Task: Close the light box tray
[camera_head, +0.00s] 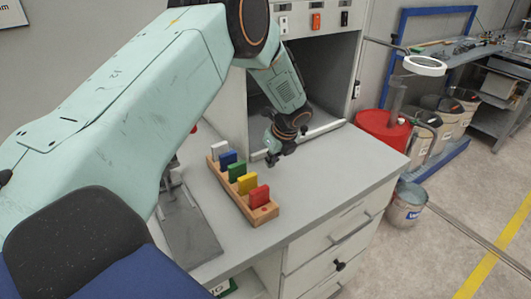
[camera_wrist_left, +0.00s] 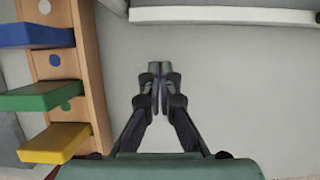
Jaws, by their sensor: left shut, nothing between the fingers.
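The light box (camera_head: 303,75) is a grey cabinet with a dark open front at the back of the bench. A pale strip along the bottom of its opening (camera_head: 326,130) looks like the tray's front edge; how far out it sits I cannot tell. In the left wrist view a similar pale bar (camera_wrist_left: 225,16) crosses the top. My left gripper (camera_head: 270,161) is shut and empty, pointing down over the bench in front of the box. Its closed fingertips show in the left wrist view (camera_wrist_left: 155,76), apart from the bar. My right gripper is not in view.
A wooden rack (camera_head: 260,214) with several coloured plates stands left of my left gripper, close by. The grey benchtop (camera_head: 325,180) to the right is clear. A red drum (camera_head: 382,128) and a metal bucket (camera_head: 406,206) stand on the floor beyond the bench's right side.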

